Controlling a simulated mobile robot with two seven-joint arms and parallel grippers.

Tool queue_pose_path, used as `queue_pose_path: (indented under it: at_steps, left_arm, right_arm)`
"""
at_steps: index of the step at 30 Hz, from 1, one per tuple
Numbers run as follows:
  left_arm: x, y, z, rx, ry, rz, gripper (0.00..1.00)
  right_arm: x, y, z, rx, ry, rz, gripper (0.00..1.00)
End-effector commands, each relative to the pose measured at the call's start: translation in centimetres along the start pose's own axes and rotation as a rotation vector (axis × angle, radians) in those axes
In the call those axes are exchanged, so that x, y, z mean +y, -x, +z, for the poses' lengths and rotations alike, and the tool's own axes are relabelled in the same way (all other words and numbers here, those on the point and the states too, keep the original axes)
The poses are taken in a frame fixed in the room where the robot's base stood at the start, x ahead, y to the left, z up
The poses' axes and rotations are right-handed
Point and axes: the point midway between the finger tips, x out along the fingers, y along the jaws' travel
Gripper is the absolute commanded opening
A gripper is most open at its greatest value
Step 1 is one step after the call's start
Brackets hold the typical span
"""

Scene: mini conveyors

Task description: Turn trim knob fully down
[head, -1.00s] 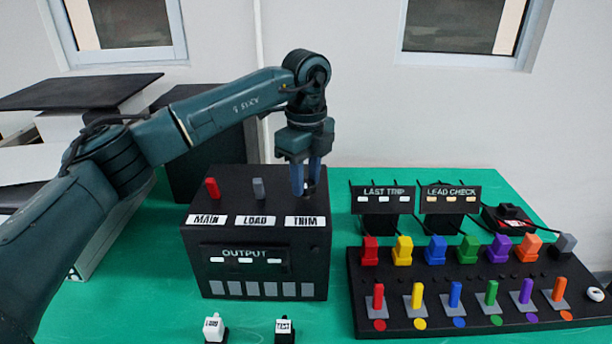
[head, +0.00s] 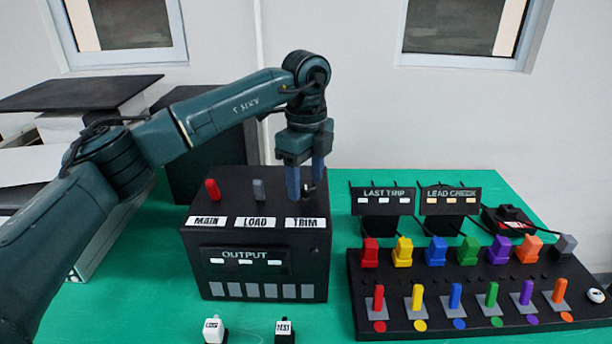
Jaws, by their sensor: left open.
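The black control box (head: 190,250) stands on the green table with labels MAIN, LOAD and TRIM on its top edge. The trim knob (head: 308,187) is small and dark, behind the TRIM label (head: 305,222); my fingers partly hide it, and I cannot read its angle. My left gripper (head: 306,190) points down over it, open, with its blue fingers on either side of the knob. I cannot tell whether they touch it. My right gripper is out of view.
A red lever (head: 212,189) and a grey lever (head: 258,189) stand left of the knob. Two small signs (head: 384,193) and a black panel of coloured plugs and levers (head: 352,300) lie to the right. Two small labelled blocks (head: 213,330) sit in front.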

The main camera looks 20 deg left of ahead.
Motion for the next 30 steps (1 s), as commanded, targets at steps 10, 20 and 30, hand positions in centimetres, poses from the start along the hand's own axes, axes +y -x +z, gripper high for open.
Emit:
queue_pose_path:
  at_steps: [10,20,30]
  left_arm:
    - [-0.1,2.0,0.0,-0.001,0.0,-0.003,0.56]
    - [-0.1,9.4,-0.1,0.0,0.0,-0.002,0.56]
    - [0.0,13.1,0.0,0.0,0.0,0.0,0.56]
  right_arm:
    - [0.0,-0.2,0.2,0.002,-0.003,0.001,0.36]
    - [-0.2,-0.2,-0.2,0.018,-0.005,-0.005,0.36]
    - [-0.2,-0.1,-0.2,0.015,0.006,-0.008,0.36]
